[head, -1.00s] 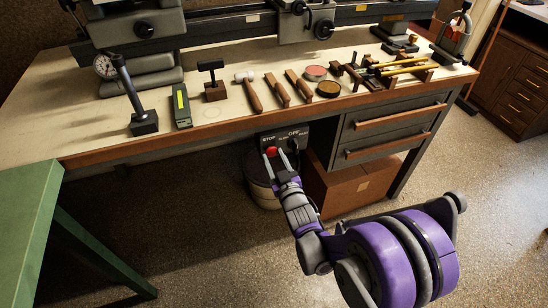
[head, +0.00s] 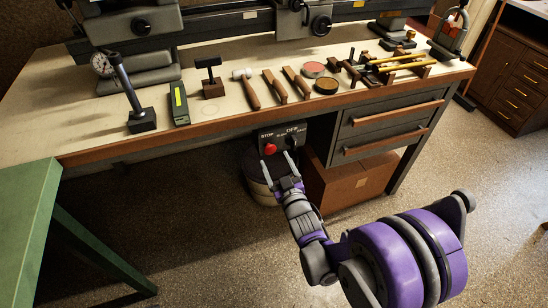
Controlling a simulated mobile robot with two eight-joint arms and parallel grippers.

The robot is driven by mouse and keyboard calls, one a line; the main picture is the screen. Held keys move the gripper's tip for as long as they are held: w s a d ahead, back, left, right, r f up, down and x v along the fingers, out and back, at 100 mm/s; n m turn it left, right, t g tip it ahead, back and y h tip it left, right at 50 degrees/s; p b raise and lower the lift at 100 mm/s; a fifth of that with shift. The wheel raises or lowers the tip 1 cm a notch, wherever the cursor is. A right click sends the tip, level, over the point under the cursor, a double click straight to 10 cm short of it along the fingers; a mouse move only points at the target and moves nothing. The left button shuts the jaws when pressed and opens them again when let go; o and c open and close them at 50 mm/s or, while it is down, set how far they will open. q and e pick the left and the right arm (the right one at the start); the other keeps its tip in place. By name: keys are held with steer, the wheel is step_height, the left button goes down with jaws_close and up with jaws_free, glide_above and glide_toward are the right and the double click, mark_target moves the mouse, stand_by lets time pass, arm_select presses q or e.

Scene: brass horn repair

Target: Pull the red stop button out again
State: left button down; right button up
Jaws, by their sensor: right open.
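The red stop button (head: 270,149) sits on a dark control box (head: 280,138) under the front edge of the workbench. The box is marked STOP on the left and OFF beside a dark knob (head: 290,143). My right gripper (head: 277,166) is open and empty, with its two fingers pointing up toward the box. The fingertips are just below the red button and appear apart from it. How far the button stands out from the box cannot be told. My left gripper is not in view.
The workbench (head: 90,130) carries a dial gauge stand (head: 141,121), mallets and several small tools. A bucket (head: 258,178) and a brown box (head: 352,180) stand beneath. A green table (head: 25,200) is at left. Open floor lies in front.

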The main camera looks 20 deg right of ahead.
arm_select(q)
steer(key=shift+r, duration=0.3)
arm_select(e)
steer(key=s, duration=0.8)
steer(key=shift+s+d, duration=0.15)
steer(key=shift+s, duration=0.1)
steer(key=shift+d, duration=0.1)
steer(key=s+f+m+g, duration=0.35)
steer(key=s+g, duration=1.05)
steer(key=s, duration=0.9)
arm_select(q)
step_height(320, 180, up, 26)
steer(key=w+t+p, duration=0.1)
steer(key=p, duration=2.2)
arm_select(e)
step_height(320, 180, up, 25)
steer(key=t, duration=0.1)
steer(key=shift+w+r+n+h, duration=0.2)
steer(key=shift+w+n+h, duration=0.1)
steer(key=shift+w+n, duration=0.15)
steer(key=shift+s, duration=0.1)
